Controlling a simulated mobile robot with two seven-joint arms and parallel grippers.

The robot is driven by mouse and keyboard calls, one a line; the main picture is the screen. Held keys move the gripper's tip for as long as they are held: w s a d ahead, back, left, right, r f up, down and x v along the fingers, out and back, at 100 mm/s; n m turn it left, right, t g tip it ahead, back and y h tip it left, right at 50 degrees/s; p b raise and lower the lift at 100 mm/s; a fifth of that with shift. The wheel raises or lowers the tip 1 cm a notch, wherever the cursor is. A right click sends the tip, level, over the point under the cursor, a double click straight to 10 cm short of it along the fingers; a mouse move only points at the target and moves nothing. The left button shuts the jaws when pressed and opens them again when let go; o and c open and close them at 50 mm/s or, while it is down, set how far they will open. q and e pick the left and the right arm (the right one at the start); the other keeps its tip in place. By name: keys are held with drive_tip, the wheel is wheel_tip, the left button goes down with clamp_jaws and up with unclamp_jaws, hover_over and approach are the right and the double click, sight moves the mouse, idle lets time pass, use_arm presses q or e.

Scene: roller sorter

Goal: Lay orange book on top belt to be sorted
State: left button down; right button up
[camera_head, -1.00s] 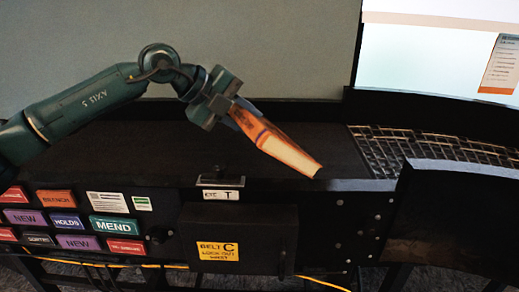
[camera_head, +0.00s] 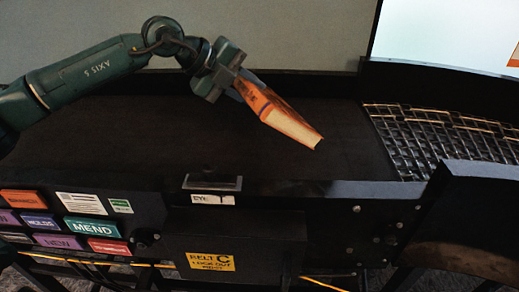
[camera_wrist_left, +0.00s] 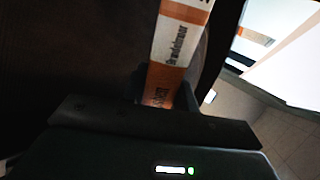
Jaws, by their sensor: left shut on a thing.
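The orange book (camera_head: 282,117) has an orange cover and pale page edges. My left gripper (camera_head: 241,84) is shut on one end of it. The book tilts down to the right in the head view, over the dark top belt (camera_head: 130,150); I cannot tell whether its low end touches the belt. In the left wrist view the book's orange and white spine (camera_wrist_left: 175,50) with lettering stands between the fingers (camera_wrist_left: 165,92). My right gripper is not in view.
A metal roller track (camera_head: 440,133) continues to the right of the belt. A dark front rail carries a small device with a label (camera_head: 213,190). Below are coloured signs (camera_head: 92,228) and a box with a yellow Belt C label (camera_head: 211,261). The belt around the book is clear.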

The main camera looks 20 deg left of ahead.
use_arm(q)
wheel_tip(320, 180, down, 6)
drive_tip(key=b, duration=0.2)
drive_tip(key=shift+f, duration=0.15)
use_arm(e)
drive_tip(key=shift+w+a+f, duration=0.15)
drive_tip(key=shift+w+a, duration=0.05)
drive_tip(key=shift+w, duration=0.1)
use_arm(q)
drive_tip(key=shift+w, duration=0.1)
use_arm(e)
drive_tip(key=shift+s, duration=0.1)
use_arm(q)
drive_tip(key=c, duration=1.5)
unclamp_jaws()
drive_tip(key=shift+f, duration=0.15)
drive_tip(key=shift+o, duration=1.2)
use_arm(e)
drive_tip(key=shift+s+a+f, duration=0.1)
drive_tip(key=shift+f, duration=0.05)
